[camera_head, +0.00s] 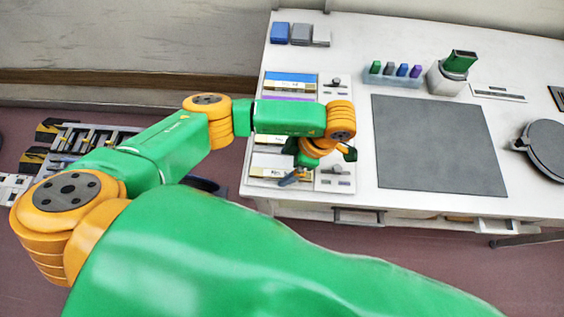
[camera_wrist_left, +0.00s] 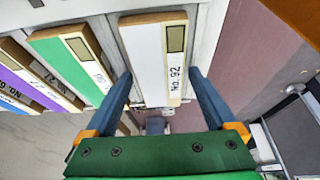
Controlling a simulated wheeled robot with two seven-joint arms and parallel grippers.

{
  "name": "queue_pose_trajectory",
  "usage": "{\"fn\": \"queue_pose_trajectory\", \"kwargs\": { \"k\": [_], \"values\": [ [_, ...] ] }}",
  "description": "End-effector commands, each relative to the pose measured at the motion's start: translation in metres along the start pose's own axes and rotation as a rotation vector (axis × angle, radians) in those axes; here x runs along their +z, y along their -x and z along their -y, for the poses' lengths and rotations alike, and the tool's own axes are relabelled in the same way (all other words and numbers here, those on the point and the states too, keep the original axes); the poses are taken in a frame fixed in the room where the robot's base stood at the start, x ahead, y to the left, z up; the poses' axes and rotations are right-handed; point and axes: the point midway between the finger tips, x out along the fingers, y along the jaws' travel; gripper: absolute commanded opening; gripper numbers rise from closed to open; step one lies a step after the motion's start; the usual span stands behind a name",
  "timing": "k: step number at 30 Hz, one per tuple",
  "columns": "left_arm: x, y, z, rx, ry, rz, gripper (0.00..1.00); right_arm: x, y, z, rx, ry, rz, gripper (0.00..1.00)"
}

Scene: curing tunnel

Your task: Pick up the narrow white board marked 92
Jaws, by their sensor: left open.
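The narrow white board (camera_wrist_left: 147,60) carries a tan-framed label reading "No. 92" and lies in a slot of a rack. In the head view the white board (camera_head: 268,160) is at the near end of the rack, partly hidden by my gripper. My left gripper (camera_wrist_left: 161,74) is open, with one blue finger on each side of the board. I cannot tell whether the fingers touch it. In the head view my left gripper (camera_head: 298,174) is low over the near end of the rack. My right gripper is not in view.
A green board (camera_wrist_left: 65,58) lies beside the white one, with purple and blue boards beyond. On the white table (camera_head: 350,60) are a grey mat (camera_head: 435,145), a clear tray of small coloured blocks (camera_head: 380,80) and a dark round plate (camera_head: 550,145). The mat is clear.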

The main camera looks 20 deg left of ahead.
Motion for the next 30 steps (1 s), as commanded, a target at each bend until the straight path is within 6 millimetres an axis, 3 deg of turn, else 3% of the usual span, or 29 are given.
{"fn": "queue_pose_trajectory", "kwargs": {
  "k": [5, 6, 12, 13, 23, 27, 30],
  "values": [
    [0.000, -0.001, 0.000, 0.000, 0.000, 0.001, 0.90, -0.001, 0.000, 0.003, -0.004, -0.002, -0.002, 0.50],
    [0.000, -0.001, 0.000, 0.000, 0.000, 0.001, 0.78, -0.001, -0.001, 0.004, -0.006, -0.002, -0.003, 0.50],
    [0.001, -0.001, 0.000, -0.001, 0.000, 0.001, 0.23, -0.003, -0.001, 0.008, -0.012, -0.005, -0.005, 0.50],
    [0.000, -0.001, 0.000, -0.001, 0.000, 0.001, 0.18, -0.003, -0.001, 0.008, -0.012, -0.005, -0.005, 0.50],
    [-0.003, 0.008, -0.001, 0.000, 0.001, 0.002, 0.18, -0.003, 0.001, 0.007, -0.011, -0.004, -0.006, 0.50],
    [-0.012, 0.034, 0.001, 0.005, -0.001, 0.004, 0.18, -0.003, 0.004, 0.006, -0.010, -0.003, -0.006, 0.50],
    [-0.011, 0.062, 0.019, 0.009, -0.005, 0.005, 0.18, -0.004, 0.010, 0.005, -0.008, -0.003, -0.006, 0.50]
  ]
}}
